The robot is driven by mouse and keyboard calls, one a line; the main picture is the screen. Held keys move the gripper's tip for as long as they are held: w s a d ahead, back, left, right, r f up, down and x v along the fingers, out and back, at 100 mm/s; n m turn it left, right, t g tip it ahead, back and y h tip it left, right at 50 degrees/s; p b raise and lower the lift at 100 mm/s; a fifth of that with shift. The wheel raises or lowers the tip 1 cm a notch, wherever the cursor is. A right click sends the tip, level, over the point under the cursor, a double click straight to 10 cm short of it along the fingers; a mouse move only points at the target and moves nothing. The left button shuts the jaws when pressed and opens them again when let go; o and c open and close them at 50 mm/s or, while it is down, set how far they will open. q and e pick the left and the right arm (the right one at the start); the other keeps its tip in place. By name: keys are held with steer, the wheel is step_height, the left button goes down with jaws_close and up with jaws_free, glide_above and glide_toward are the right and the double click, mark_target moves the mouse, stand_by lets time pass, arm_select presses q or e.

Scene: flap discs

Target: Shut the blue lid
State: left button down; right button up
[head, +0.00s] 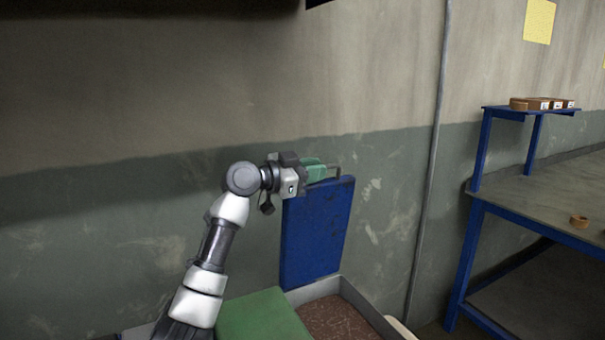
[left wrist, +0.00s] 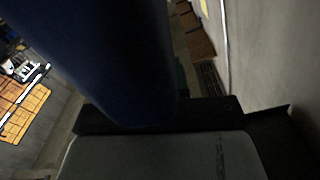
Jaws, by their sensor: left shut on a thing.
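The blue lid (head: 316,232) stands upright, open, against the grey-green wall at the back of a bin. My left gripper (head: 326,173) is at the lid's top edge and is shut on it. In the left wrist view the lid (left wrist: 105,50) is a large dark blue panel that reaches down to the fingers. The bin (head: 350,292) below the lid is open at the top, with brown, grainy contents (head: 338,320) in it. My right gripper is not in view.
A green lid (head: 262,318) lies flat, left of the open bin. A blue-framed workbench (head: 540,205) stands at the right, with brown rolls and small boxes (head: 540,103) on its shelf. A pipe (head: 429,190) runs down the wall between them.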

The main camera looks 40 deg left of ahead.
arm_select(q)
steer(key=s+d+f+b, duration=0.1)
steer(key=s+d, duration=0.2)
steer(key=d, duration=0.3)
steer(key=shift+f, duration=0.35)
steer(key=shift+d, duration=0.1)
steer(key=c, duration=1.2)
jaws_free()
steer(key=shift+o, duration=0.2)
steer(key=shift+s, duration=0.1)
steer(key=shift+r, duration=0.1)
